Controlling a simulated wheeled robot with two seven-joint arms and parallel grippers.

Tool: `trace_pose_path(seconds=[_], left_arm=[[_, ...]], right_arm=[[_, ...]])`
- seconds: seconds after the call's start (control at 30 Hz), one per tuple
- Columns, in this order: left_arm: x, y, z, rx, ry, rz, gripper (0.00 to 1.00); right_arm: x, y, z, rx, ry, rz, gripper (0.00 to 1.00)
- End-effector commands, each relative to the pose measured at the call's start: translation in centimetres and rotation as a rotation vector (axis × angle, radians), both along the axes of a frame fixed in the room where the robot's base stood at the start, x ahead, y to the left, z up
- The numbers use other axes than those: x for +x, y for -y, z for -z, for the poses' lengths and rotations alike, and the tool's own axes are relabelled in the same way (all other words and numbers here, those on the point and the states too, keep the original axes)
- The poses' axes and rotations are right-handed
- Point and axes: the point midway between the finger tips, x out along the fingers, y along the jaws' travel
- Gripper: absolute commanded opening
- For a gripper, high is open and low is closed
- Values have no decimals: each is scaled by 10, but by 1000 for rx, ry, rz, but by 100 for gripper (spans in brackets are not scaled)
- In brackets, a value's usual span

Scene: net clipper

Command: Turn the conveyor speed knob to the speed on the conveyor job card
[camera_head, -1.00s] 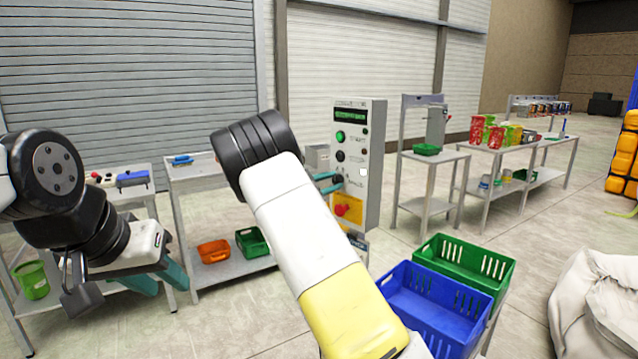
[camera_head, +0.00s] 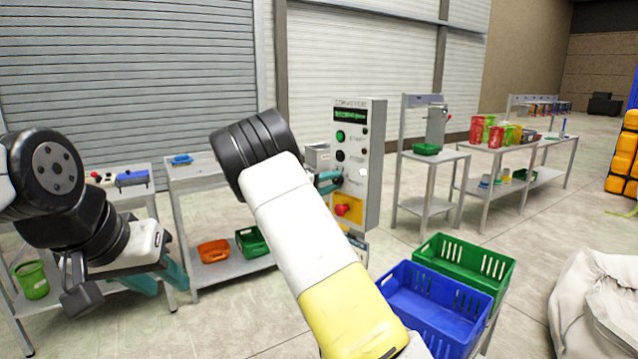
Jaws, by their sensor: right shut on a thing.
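The grey conveyor control panel (camera_head: 371,190) stands upright in the middle of the head view. It has a green-lit display (camera_head: 351,115), a green button (camera_head: 340,135), black controls below it, and a red emergency knob (camera_head: 342,210) on a yellow plate. My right gripper (camera_head: 334,182) reaches the panel's front from the left, its teal fingers shut at the lower black knob, which they mostly hide. My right arm covers the space left of the panel. My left gripper (camera_head: 162,279) hangs low at the left, its teal fingers spread and empty. I cannot make out a job card's text.
A blue crate (camera_head: 428,322) and a green crate (camera_head: 498,266) stand in front of the panel to the right. Shelf benches with an orange bin (camera_head: 213,251) and a green bin (camera_head: 33,280) are at the left. A white sack (camera_head: 597,300) lies at the right.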

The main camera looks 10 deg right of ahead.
Motion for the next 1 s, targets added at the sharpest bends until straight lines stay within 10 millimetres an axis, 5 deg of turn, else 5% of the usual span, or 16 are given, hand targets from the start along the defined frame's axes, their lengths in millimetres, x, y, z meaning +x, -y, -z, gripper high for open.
trace_pose_path(seconds=[0.9, 0.93, 1.0], left_arm=[[0, 0, 0, 0, 0, 0, 36], [0, 0, 0, 0, 0, 0, 36], [0, 0, 0, 0, 0, 0, 36]], right_arm=[[0, -1, 2, 101, 151, 0, 0], [0, -1, 2, 101, 151, 0, 31], [0, -1, 2, 101, 151, 0, 45]])
